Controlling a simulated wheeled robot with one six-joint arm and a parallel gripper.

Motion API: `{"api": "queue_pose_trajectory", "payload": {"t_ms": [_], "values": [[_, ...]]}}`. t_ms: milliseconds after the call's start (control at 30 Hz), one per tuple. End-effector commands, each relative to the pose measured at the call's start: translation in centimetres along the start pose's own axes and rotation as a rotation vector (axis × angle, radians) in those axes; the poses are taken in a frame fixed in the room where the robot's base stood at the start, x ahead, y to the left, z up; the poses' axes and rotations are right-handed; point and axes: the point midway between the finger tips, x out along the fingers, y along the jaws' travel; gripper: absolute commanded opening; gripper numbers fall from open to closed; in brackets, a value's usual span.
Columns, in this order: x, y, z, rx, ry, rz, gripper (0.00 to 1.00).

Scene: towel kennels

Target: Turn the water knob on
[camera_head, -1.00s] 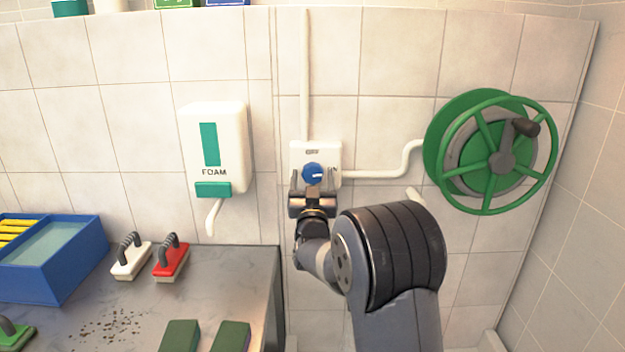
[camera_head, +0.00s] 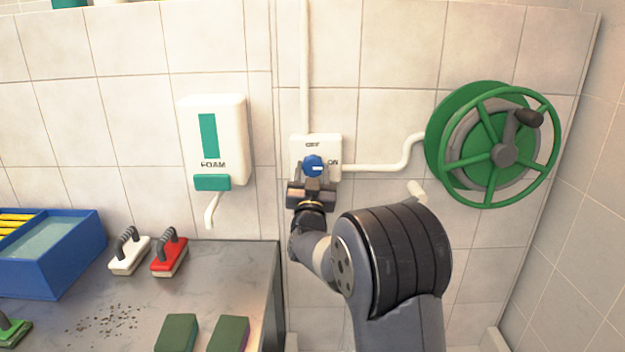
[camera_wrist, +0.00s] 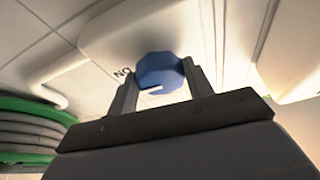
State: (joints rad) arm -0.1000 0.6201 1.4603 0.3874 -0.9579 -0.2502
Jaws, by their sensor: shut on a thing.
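The blue water knob (camera_head: 313,166) sits on a white wall plate (camera_head: 329,148). The plate has "OFF" lettering above the knob and "ON" to its right. The knob's white mark points right, toward "ON". My gripper (camera_head: 313,182) reaches up from below and is shut on the knob. In the wrist view the knob (camera_wrist: 160,72) lies between my two fingers (camera_wrist: 160,90), with its white mark and part of the "ON" lettering showing. The fingers hide the lower part of the plate in the head view.
A green hose reel (camera_head: 490,145) hangs on the wall to the right, joined by a white pipe (camera_head: 385,167). A foam dispenser (camera_head: 215,140) hangs to the left. A counter (camera_head: 225,285) at lower left bears brushes, sponges and a blue bin (camera_head: 60,262).

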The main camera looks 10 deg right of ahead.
Motion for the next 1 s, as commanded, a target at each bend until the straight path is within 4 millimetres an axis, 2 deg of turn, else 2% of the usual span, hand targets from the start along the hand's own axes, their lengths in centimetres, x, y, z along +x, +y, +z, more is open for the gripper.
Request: {"api": "queue_pose_trajectory", "payload": {"t_ms": [300,333,600,867,1000], "values": [[0.0,-0.1,-0.1,0.02,0.001,0.007,0.26],[0.0,-0.1,-0.1,0.02,0.001,0.007,0.49],[0.0,0.0,-0.1,0.019,0.0,0.007,0.7],[-0.2,0.0,0.0,0.018,0.0,0.006,0.7],[-1.4,-0.1,0.1,0.018,-0.002,0.005,0.7]]}}
